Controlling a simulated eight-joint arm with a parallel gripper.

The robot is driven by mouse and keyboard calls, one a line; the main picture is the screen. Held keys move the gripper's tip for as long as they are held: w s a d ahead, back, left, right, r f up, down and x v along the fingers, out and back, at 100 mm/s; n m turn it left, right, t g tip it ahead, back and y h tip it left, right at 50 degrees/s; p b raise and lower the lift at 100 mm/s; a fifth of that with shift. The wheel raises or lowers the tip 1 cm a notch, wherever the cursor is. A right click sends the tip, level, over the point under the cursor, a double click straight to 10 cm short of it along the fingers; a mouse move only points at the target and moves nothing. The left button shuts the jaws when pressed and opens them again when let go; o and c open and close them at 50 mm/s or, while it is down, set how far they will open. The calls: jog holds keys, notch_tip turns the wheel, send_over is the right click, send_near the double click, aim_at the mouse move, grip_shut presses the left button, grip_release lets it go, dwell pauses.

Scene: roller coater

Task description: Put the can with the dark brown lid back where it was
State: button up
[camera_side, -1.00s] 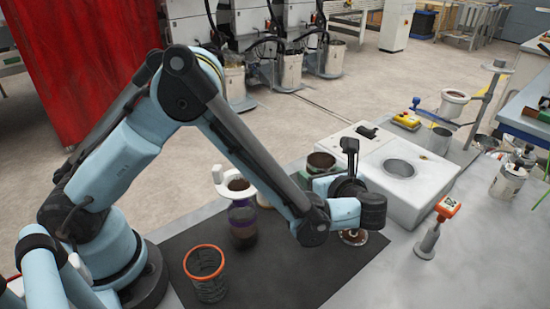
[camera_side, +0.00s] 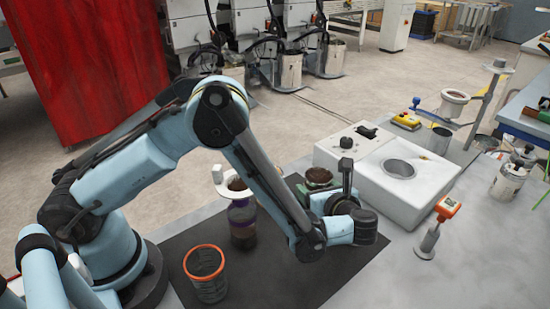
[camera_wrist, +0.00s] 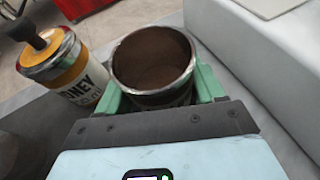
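The can with the dark brown top (camera_wrist: 153,62) has a metal rim and fills the middle of the wrist view. My gripper (camera_wrist: 160,95) has green fingers on both sides of it, shut on the can. In the side view the can (camera_side: 318,178) shows its brown top behind my wrist, beside the white machine. The green of my gripper (camera_side: 298,184) shows at its left; my arm hides most of the can's body. I cannot tell whether its bottom touches the table.
A jar lettered "ONEY" (camera_wrist: 75,68), with a black knob, stands close left of the can. The white machine (camera_side: 402,190) stands close right. A purple-banded jar (camera_side: 242,222) and an orange-rimmed container (camera_side: 206,277) stand on the dark mat (camera_side: 285,283). An orange-headed device (camera_side: 447,207) stands right.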

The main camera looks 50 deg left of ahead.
jog(key=o, duration=0.4)
jog(key=shift+c, duration=0.2)
jog(key=shift+r, duration=0.2)
jog(key=v, duration=1.2)
jog(key=x, duration=1.2)
jog(key=shift+a+f, duration=0.15)
jog(key=shift+f, duration=0.05)
jog(key=shift+r, duration=0.9)
